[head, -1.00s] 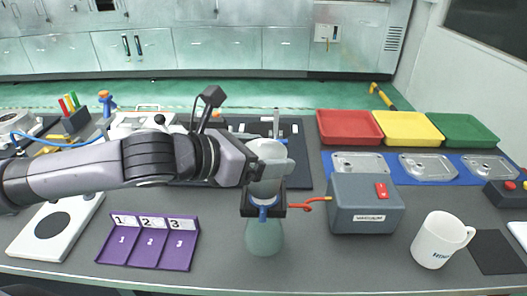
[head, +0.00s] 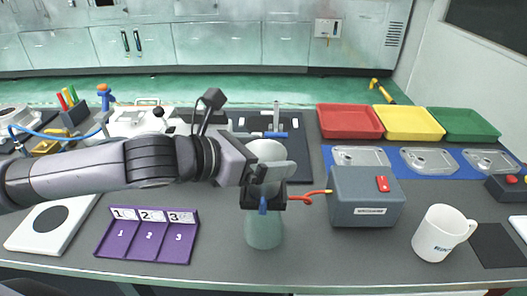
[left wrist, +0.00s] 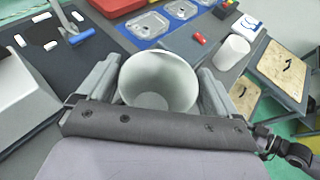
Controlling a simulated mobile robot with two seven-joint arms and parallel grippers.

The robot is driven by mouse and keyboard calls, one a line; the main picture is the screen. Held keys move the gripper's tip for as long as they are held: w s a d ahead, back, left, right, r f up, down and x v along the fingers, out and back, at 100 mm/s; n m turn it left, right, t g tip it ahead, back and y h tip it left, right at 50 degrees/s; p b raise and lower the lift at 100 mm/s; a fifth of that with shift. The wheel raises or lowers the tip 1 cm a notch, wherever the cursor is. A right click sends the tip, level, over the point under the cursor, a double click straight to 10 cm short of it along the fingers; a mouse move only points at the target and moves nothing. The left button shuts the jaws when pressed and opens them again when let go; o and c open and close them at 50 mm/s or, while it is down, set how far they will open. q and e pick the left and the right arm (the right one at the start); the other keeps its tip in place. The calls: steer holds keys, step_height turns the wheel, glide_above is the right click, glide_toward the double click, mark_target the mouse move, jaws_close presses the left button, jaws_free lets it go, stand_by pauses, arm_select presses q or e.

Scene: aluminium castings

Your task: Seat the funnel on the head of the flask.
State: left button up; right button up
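The whitish funnel (head: 266,151) stands upright over the flask (head: 264,232), a pale green glass vessel on the table's front part. My left gripper (head: 272,172) has its fingers on both sides of the funnel and looks shut on it. In the left wrist view the funnel (left wrist: 158,82) opens toward the camera between the two fingers (left wrist: 158,95). The funnel's lower end meets the dark collar at the flask's head in the head view; whether it rests there or is just above, I cannot tell.
A white mug (head: 441,234) is farther right. A purple numbered tray (head: 148,236) lies left. Red, yellow and green trays are behind. Table between purple tray and flask is clear.

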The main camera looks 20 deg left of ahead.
arm_select(q)
steer(key=v, duration=0.7)
stand_by(0.5)
steer(key=shift+s+r, duration=0.1)
steer(key=shift+s, duration=0.05)
stand_by(0.3)
